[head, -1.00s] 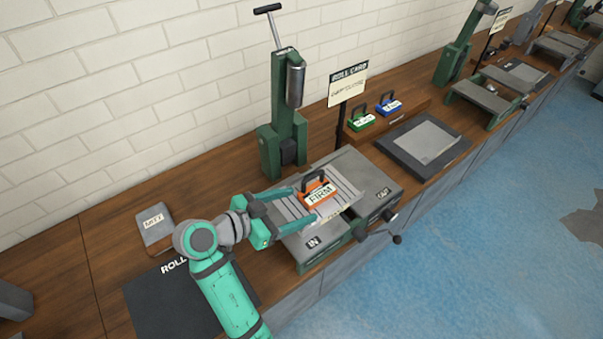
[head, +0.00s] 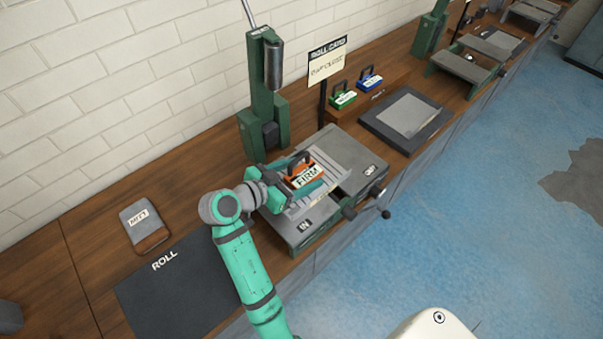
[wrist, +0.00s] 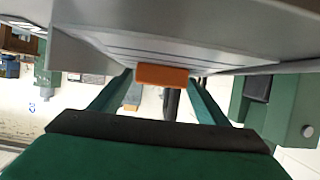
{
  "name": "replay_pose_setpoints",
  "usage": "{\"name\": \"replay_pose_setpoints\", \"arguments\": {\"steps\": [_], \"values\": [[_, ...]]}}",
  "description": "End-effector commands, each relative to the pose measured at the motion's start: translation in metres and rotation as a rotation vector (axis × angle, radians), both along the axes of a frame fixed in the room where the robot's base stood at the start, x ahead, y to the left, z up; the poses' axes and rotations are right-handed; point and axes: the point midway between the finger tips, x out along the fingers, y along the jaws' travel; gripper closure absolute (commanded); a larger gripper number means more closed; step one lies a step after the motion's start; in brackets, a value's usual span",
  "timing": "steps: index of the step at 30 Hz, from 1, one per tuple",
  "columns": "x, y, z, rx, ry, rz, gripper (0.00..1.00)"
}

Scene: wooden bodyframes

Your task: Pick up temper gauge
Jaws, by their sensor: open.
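The temper gauge appears to be the orange block labelled FIRM (head: 305,175), with a dark handle on top. It sits on the grey slatted bed of the roller machine (head: 345,150). In the wrist view an orange block (wrist: 162,75) shows between the finger ends, below the grey machine surface in the picture. My gripper (head: 300,180) is open, with its fingers on either side of the orange block. I cannot tell whether the fingers touch it. Part of the block's near side is hidden by the gripper.
A green block (head: 343,97) and a blue block (head: 370,80) stand on a wooden shelf behind. A green press (head: 264,100) and the roll card sign (head: 327,60) rise behind the machine. A grey mitt (head: 143,227) and a dark ROLL mat (head: 180,290) lie left.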

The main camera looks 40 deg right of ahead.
Motion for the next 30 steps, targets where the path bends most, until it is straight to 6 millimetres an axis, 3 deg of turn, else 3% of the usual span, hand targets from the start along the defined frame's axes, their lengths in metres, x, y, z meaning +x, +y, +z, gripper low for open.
{"name": "replay_pose_setpoints", "arguments": {"steps": [4,11,13,18,20,30], "values": [[0.0002,-0.0129,-0.0051,0.000,0.000,-0.003,0.31],[0.0021,-0.0121,-0.0057,0.000,0.000,0.003,0.31],[0.0023,-0.0117,-0.0056,0.000,-0.001,0.004,0.41],[0.0025,-0.0112,-0.0056,0.000,0.000,0.005,0.81],[0.0027,-0.0110,-0.0051,-0.001,-0.001,0.005,0.87],[0.0026,-0.0117,-0.0004,-0.002,-0.002,0.004,0.87]]}}
